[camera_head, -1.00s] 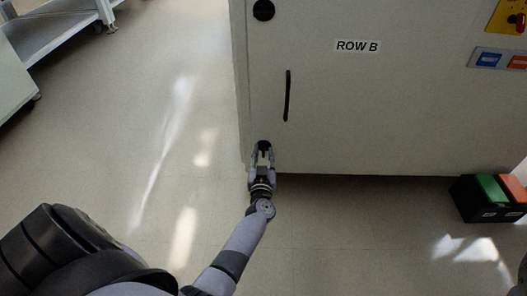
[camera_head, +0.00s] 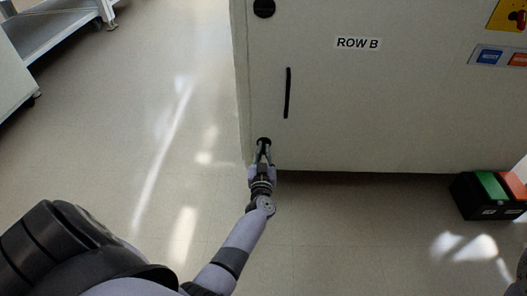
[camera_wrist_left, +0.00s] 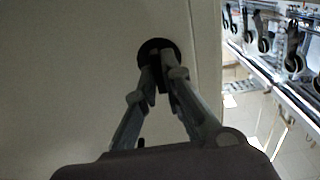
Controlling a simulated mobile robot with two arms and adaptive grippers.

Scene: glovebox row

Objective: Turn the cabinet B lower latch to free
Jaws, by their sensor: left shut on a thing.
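The lower latch of the cabinet marked ROW B is a round black knob (camera_head: 264,141) low on the door's left side. In the left wrist view its dark disc (camera_wrist_left: 158,50) shows beyond my fingertips. My left gripper (camera_head: 263,153) is at the latch, its fingers shut on the latch's grip (camera_wrist_left: 161,80), which is partly hidden between them. The cabinet door (camera_head: 400,110) looks closed. The upper latch (camera_head: 264,8) is another round black knob at the top edge of the head view. My right gripper is not in view.
A black vertical handle (camera_head: 288,93) is on the door above the lower latch. A black box with green and orange lids (camera_head: 485,196) stands on the floor at the right. A shelf rack (camera_head: 60,28) is at the top left. The floor left of the cabinet is clear.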

